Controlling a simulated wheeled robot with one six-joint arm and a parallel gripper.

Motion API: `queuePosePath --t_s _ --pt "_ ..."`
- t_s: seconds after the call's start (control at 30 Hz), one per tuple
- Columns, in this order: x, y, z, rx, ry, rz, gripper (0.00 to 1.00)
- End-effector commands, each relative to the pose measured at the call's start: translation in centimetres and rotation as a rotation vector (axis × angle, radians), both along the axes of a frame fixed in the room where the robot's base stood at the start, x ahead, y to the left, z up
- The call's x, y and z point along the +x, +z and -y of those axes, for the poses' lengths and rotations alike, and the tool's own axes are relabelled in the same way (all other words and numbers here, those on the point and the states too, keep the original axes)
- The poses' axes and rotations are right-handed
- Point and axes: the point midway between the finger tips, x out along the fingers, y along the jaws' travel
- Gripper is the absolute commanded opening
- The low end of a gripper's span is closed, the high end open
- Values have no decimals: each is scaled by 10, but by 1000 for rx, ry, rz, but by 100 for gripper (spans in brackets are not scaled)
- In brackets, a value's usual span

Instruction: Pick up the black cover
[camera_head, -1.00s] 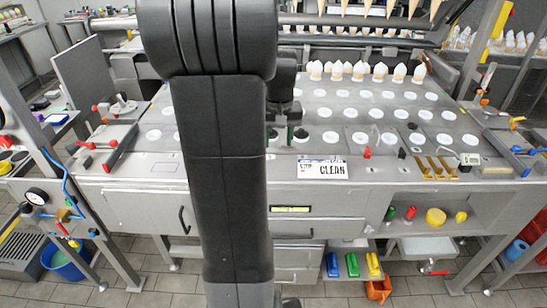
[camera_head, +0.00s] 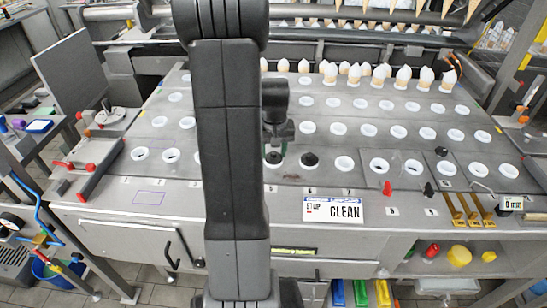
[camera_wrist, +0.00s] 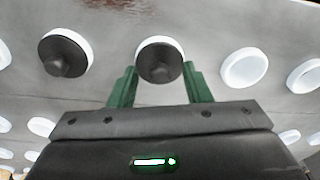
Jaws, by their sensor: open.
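One black cover (camera_wrist: 160,66) with a raised knob sits in a white ring, between my gripper's green fingers in the wrist view. It also shows in the head view (camera_head: 273,158), just below my gripper (camera_head: 276,146). A second black cover (camera_wrist: 65,56) sits in another white ring to the left in the wrist view; in the head view it is to the right (camera_head: 309,160). My gripper (camera_wrist: 160,86) is open, with one finger on each side of the first cover. Contact with the cover cannot be told. My arm hides part of the worktop.
The grey worktop (camera_head: 340,182) has rows of white-rimmed holes. White-topped cones (camera_head: 402,77) stand at the back right. A CLEAN sign (camera_head: 333,208) is on the front edge, with a red knob (camera_head: 387,188) and brass strips (camera_head: 468,211) to its right.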

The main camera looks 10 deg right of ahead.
Motion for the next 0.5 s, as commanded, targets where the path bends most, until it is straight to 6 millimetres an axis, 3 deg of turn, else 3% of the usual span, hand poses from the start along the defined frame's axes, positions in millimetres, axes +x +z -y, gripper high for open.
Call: queuePosePath --t_s 0.17,0.4,0.5 --pt "0 0 0 0 0 0 44" --pt "0 0 0 0 0 0 0" --pt "0 0 0 0 0 1 0"
